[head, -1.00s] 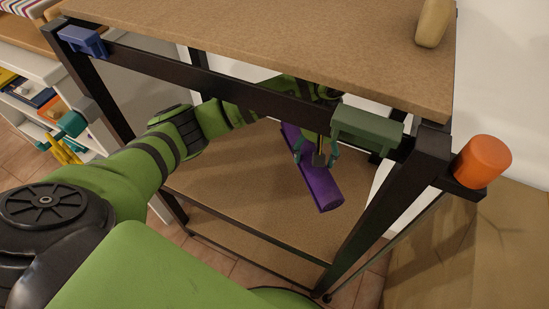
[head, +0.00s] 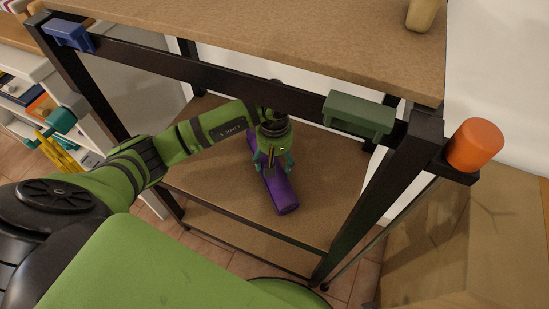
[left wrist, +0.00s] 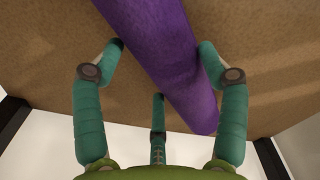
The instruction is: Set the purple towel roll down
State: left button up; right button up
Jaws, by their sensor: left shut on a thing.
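The purple towel roll (head: 284,194) is a long cylinder above or on the brown lower shelf (head: 215,190) of the black-framed rack. My left gripper (head: 270,168) reaches in under the top board and is shut on the roll near its middle. In the left wrist view the roll (left wrist: 165,50) runs slantwise between the teal fingers of the gripper (left wrist: 162,50), with the brown board behind it. I cannot tell whether the roll touches the shelf. My right gripper is not in view.
The rack's top board (head: 260,50) and black front rail (head: 200,75) are close above my left arm. A green block (head: 358,114) and a blue block (head: 68,34) sit on the rail. An orange cylinder (head: 475,145) stands outside the right post. The lower shelf is bare around the roll.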

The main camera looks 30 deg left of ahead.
aim_at(275, 160)
pick_arm(q)
jog(key=shift+f, duration=0.2)
jog(key=o, duration=1.2)
jog(key=shift+r, duration=0.1)
jog(key=shift+o, duration=0.2)
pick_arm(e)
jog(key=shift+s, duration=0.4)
pick_arm(q)
jog(key=shift+r, duration=0.1)
jog(key=shift+r, duration=0.35)
notch_tip(275, 160, up, 11)
jog(key=p, duration=0.1)
jog(key=shift+r, duration=0.2)
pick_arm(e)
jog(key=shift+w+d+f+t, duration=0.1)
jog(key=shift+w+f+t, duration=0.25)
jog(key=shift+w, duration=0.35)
